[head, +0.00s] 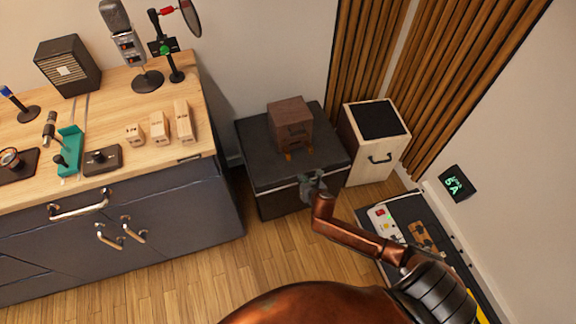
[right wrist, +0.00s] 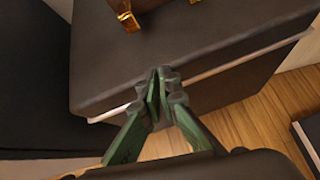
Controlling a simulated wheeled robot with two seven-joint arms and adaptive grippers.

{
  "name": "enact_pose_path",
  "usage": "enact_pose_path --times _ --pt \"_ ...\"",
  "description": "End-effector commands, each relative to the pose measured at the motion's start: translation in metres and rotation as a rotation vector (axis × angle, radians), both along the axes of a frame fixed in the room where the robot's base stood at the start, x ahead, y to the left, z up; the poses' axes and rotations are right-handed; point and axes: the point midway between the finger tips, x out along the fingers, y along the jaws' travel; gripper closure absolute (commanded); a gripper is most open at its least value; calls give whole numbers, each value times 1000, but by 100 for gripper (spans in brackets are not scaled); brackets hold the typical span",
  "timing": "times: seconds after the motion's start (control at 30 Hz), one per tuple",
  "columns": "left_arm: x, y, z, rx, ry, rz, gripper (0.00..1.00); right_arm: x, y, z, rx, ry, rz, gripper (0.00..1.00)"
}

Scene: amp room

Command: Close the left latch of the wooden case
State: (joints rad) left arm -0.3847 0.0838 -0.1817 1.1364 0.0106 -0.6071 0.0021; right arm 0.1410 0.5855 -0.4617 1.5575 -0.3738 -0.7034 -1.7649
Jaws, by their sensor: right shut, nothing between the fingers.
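The wooden case (head: 291,122) is a small dark brown box on top of a black chest (head: 265,167). Two orange-gold latches show low on its front; the left latch (head: 287,155) also shows in the right wrist view (right wrist: 129,21), at the top edge. Whether it is open or closed is too small to tell. My right gripper (head: 311,180) is at the chest's front edge, below and in front of the case, apart from the latches. In the right wrist view its green fingers (right wrist: 164,88) are together and empty. My left gripper is not in view.
A light wood cabinet (head: 361,171) with a black top stands right of the chest. A workbench (head: 110,170) with a microphone, wooden blocks and tools is at left. A pedal board (head: 405,235) lies on the floor at right. The chest top around the case is clear.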

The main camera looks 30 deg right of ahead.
Motion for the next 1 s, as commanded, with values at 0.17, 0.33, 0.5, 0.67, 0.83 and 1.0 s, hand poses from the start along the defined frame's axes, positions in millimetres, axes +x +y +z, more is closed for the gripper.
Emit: enact_pose_path --times 0.17,0.33,0.5,0.67,0.83,1.0 --pt "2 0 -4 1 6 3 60 18 10 26 -121 -25 99 100" --pt "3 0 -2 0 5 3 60 20 12 31 -140 -29 114 100" --pt "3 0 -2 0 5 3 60 20 12 31 -137 -29 112 100" --pt "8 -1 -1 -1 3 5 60 23 11 27 -137 -28 111 100" --pt "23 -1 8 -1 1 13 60 35 8 17 -135 -27 110 100" --pt "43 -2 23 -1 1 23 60 51 4 5 -135 -26 110 100"
